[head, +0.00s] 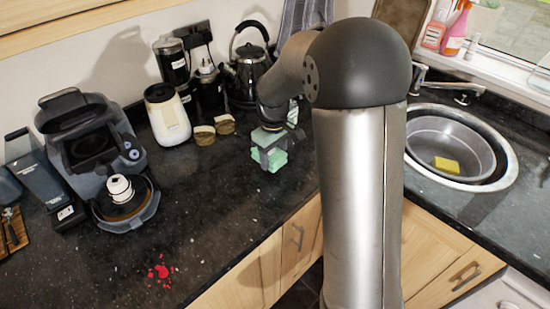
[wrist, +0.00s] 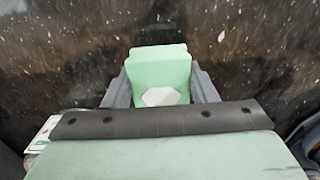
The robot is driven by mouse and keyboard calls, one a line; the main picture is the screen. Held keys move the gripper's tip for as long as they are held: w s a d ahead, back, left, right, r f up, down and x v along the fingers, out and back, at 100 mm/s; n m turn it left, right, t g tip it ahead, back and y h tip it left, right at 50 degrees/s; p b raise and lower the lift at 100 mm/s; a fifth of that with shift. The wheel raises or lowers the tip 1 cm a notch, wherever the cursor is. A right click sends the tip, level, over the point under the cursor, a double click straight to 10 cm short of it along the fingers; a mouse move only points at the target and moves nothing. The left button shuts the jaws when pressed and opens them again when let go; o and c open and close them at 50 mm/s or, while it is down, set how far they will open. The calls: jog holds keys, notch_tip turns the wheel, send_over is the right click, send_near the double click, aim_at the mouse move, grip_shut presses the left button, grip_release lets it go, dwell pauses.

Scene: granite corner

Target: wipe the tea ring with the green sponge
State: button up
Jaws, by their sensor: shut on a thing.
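My gripper (head: 268,148) is shut on the green sponge (head: 277,162), low over the dark counter near its front edge. In the wrist view the pale green sponge (wrist: 160,62) sits between the two grey fingers, with a whitish patch on its near side. I cannot tell whether the sponge touches the counter. I cannot make out a tea ring in either view; part of the counter is hidden behind my arm and gripper.
Red spots (head: 161,271) mark the front left counter. A yellow sponge (head: 446,165) lies in the sink (head: 497,147). The front middle counter is clear.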

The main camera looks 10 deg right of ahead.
jog(key=shift+r+p, duration=1.45)
jog(key=shift+r, duration=1)
